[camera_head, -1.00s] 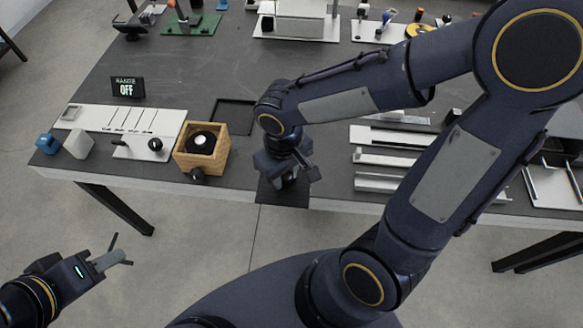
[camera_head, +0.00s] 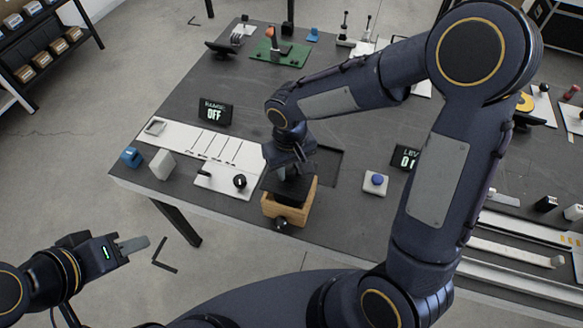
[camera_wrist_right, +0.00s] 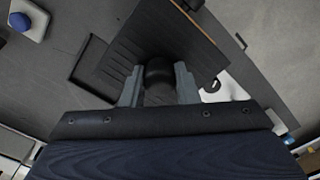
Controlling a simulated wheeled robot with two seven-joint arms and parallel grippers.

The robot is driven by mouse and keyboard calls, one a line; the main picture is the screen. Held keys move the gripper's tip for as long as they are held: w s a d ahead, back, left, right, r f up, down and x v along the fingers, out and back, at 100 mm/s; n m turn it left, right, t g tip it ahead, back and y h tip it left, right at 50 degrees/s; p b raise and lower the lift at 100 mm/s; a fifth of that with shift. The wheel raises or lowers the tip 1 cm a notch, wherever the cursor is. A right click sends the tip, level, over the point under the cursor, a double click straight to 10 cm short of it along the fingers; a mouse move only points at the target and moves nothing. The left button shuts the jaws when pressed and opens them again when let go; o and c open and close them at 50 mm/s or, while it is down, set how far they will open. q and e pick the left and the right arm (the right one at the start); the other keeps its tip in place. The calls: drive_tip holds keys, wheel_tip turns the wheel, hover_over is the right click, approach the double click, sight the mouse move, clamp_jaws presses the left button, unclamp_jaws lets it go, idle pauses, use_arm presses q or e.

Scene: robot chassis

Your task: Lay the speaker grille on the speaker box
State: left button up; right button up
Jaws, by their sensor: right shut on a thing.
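The speaker grille (camera_head: 284,187) is a dark slotted plate with a dark knob. My right gripper (camera_head: 290,172) is shut on it from above; the wrist view shows the grille (camera_wrist_right: 165,40) in front of the two grey fingers (camera_wrist_right: 158,82). The speaker box (camera_head: 293,212) is an open-topped wooden box near the table's front edge. The grille is over the box's top and hides its inside; a thin wood edge shows beside it in the wrist view. I cannot tell if they touch. My left gripper (camera_head: 132,246) is empty, off the table at lower left.
A black square frame (camera_head: 337,160) lies empty right of the box. A white plate with a black knob (camera_head: 239,182) is close at its left. A blue-button block (camera_head: 375,183) stands to the right. A sign reading OFF (camera_head: 215,112) stands further back.

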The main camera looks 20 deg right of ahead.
sight(290, 181)
drive_tip(key=shift+f+b, duration=0.2)
drive_tip(key=shift+b, duration=0.1)
wheel_tip(290, 181, down, 5)
drive_tip(key=b, duration=0.5)
drive_tip(key=shift+f, duration=0.3)
idle(0.5)
drive_tip(key=o, duration=1.1)
wheel_tip(290, 181, up, 8)
drive_tip(key=shift+f, duration=0.2)
drive_tip(key=shift+r, duration=0.15)
